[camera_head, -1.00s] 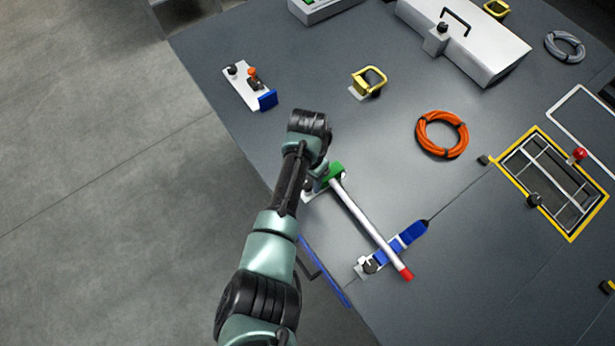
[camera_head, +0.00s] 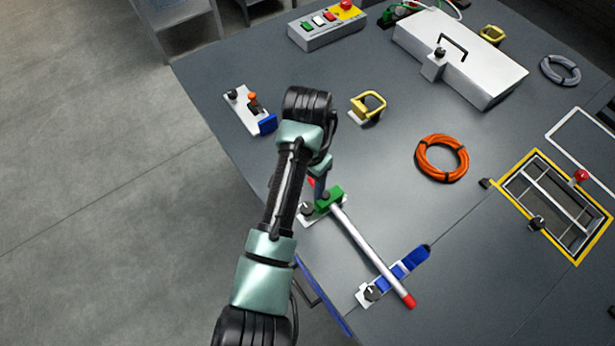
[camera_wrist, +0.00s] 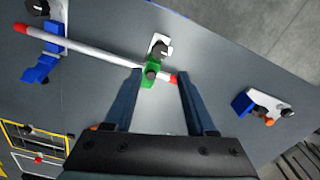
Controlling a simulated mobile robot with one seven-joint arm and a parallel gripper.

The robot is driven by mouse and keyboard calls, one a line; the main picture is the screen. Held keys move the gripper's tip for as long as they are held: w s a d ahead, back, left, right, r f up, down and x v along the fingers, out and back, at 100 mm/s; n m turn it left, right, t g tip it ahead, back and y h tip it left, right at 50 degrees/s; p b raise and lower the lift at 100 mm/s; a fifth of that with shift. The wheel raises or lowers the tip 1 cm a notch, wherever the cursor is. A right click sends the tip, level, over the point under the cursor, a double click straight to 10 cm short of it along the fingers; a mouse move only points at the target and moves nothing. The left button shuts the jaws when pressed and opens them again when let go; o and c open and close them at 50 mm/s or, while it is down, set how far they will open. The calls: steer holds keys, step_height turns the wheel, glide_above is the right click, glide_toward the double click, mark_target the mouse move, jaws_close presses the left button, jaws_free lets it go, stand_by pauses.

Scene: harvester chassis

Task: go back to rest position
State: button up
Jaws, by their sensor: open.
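My gripper (camera_wrist: 161,80) is open in the wrist view, its two dark blue fingers apart and pointing toward the rod's near end. Nothing is held between them. In the head view the fingers are partly hidden by my arm, beside the green clamp. A white rod (camera_head: 368,247) with red ends lies across the green clamp (camera_head: 329,200) and the blue clamp (camera_head: 408,262). In the wrist view the rod (camera_wrist: 90,48) runs left from the green clamp (camera_wrist: 150,76), and its red end appears between the fingertips, though the height gap is unclear.
A lever plate (camera_head: 246,109) and a yellow handle (camera_head: 369,105) stand beyond my arm. An orange cable coil (camera_head: 441,158), a yellow-framed opening (camera_head: 550,205), a white box (camera_head: 460,55) and a button box (camera_head: 326,28) are on the chassis top. Open floor (camera_head: 100,180) lies left.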

steer(key=shift+r, duration=1)
